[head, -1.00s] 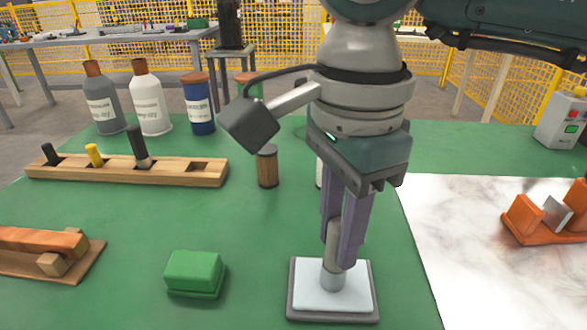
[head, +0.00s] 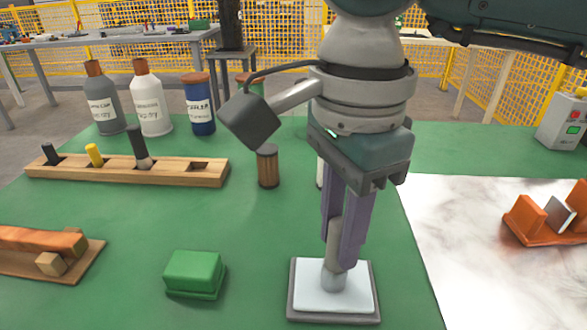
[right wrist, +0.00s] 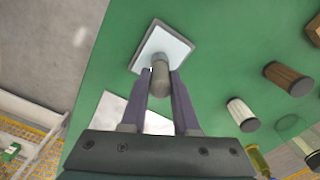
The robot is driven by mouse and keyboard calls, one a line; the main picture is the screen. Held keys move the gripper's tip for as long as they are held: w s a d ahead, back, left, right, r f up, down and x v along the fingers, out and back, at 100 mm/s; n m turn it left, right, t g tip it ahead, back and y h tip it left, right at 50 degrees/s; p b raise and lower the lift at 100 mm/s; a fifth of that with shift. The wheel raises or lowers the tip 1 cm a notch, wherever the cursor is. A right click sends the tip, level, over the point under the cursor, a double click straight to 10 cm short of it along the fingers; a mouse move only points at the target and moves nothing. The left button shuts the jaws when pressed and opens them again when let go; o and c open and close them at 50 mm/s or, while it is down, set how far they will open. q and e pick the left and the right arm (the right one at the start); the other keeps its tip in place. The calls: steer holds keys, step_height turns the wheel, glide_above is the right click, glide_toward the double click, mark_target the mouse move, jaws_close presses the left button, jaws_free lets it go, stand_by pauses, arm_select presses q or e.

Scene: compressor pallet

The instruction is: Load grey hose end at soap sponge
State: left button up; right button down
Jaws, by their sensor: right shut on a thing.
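My right gripper (head: 345,262) points down, its two purple fingers shut on a grey cylindrical hose end (head: 334,282). The hose end stands roughly upright, with its lower end at a pale, flat pad (head: 357,300) in a dark grey square tray, which looks like the soap sponge. In the right wrist view, the hose end (right wrist: 160,80) sits between the fingers (right wrist: 160,74) and overlaps the near part of the pad (right wrist: 178,46). Whether it presses into the pad is hard to tell. My left gripper is out of view.
A green block (head: 194,272) lies left of the tray. A wooden rack (head: 75,170) with several pegs, bottles (head: 150,100) and a brown cylinder (head: 268,167) stand behind. A white marbled sheet (head: 470,250) and an orange holder (head: 527,218) are at right.

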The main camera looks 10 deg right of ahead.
steer(key=shift+f, duration=0.15)
steer(key=shift+r+p, duration=0.3)
steer(key=shift+r, duration=0.05)
steer(key=shift+r+p, duration=2)
steer(key=shift+r, duration=1.25)
steer(key=shift+r, duration=0.35)
steer(key=s+d+r+n+p, duration=0.2)
steer(key=r+n+p, duration=0.3)
steer(key=r+p, duration=1.2)
steer(key=s+d+r+n+p, duration=0.2)
steer(key=r+n+p, duration=0.3)
steer(key=r+p, duration=1.3)
steer(key=s+d+r+n+p, duration=0.2)
steer(key=s+r+n+p, duration=0.2)
steer(key=r+p, duration=1.4)
step_height(320, 180, up, 10)
steer(key=shift+d+r+n, duration=0.25)
steer(key=shift+d+n, duration=0.1)
steer(key=shift+n, duration=0.55)
